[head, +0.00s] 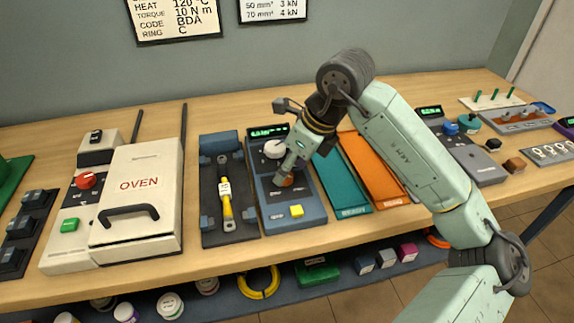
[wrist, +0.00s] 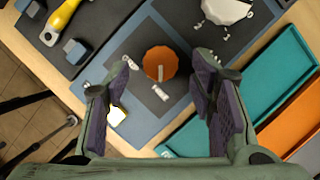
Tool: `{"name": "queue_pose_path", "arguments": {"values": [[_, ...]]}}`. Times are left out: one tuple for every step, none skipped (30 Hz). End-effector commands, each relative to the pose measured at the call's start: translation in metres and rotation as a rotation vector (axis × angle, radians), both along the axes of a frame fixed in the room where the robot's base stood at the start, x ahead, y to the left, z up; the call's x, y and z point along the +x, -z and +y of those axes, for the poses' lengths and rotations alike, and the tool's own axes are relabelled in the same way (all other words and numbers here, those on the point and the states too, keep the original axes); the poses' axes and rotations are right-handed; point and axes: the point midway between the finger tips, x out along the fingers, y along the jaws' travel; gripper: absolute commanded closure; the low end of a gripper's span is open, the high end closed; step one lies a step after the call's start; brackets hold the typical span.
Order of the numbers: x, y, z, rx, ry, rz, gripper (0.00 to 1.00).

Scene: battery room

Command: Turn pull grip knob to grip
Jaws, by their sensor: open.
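The orange knob (wrist: 160,60) sits on a dark panel of the blue-grey pull device (head: 262,197). In the wrist view its pale pointer line points down the picture towards one small white label; another label lies to its left. I cannot read either label. My gripper (wrist: 162,70) is open, with its fingers on either side of the knob and a gap on both sides. In the head view my gripper (head: 290,169) hangs over the device, and only part of the knob (head: 286,181) shows below it.
A white knob (head: 274,149) and a yellow button (head: 296,211) are on the same device. A black tray with a yellow-handled tool (head: 226,205) stands to its left. Teal (head: 341,185) and orange (head: 374,170) trays lie close on its right.

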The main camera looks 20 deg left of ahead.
Motion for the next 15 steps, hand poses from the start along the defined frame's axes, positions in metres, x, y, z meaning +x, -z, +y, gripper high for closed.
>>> {"name": "queue_pose_path", "arguments": {"values": [[0.0, 0.005, 0.003, 0.002, -0.001, 0.003, 0.49], [0.001, 0.008, 0.004, 0.003, 0.0, 0.003, 0.49], [0.001, 0.012, 0.006, 0.001, -0.001, 0.002, 0.49], [0.001, 0.014, 0.007, 0.001, -0.001, 0.002, 0.49], [0.001, 0.017, 0.007, 0.002, -0.001, 0.001, 0.49], [0.002, 0.019, 0.008, 0.002, 0.001, 0.001, 0.49], [0.002, 0.02, 0.009, 0.002, 0.0, 0.0, 0.49], [0.002, 0.021, 0.009, 0.002, 0.0, 0.0, 0.49], [0.002, 0.022, 0.009, 0.001, 0.0, 0.0, 0.49], [0.002, 0.022, 0.009, 0.001, 0.0, 0.0, 0.49], [0.002, 0.022, 0.009, 0.001, 0.0, 0.0, 0.49], [0.002, 0.022, 0.009, 0.001, 0.0, -0.001, 0.49], [0.002, 0.022, 0.009, 0.001, -0.001, -0.001, 0.49], [0.002, 0.022, 0.009, 0.001, -0.001, -0.001, 0.49], [0.002, 0.022, 0.009, 0.001, 0.0, 0.0, 0.49]]}}
